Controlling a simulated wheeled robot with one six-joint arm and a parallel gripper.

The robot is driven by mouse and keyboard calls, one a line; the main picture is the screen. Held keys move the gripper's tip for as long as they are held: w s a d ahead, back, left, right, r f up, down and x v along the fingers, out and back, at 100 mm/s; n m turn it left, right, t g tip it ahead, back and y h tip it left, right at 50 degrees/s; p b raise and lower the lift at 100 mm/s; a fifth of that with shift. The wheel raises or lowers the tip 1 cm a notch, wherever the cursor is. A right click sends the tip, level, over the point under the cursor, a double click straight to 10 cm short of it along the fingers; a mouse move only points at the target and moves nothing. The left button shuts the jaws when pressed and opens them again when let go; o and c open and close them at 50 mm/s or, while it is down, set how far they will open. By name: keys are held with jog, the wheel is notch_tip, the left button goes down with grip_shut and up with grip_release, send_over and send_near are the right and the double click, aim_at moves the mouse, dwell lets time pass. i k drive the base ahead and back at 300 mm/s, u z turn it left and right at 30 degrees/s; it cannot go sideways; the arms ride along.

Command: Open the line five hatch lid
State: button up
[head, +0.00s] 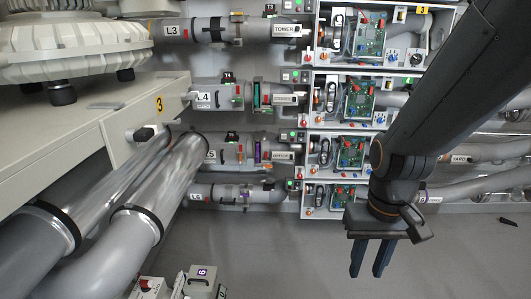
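The line five pipe (223,155) is the third labelled pipe from the top in the head view, left of centre. Its label is partly covered by a shiny pipe, leaving only the "5" in sight.
Line four (217,96) runs above and line six (228,192) below. Open-fronted circuit boxes (312,152) stand right of the pipes. Large shiny pipes (175,180) and a beige bench (60,150) fill the left. Small boxes (203,280) stand at the bottom. Grey floor (280,245) is clear between.

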aim_at(217, 157)
jog(key=z, duration=0.1)
jog(key=i, duration=1.55)
jog(key=u, duration=0.2)
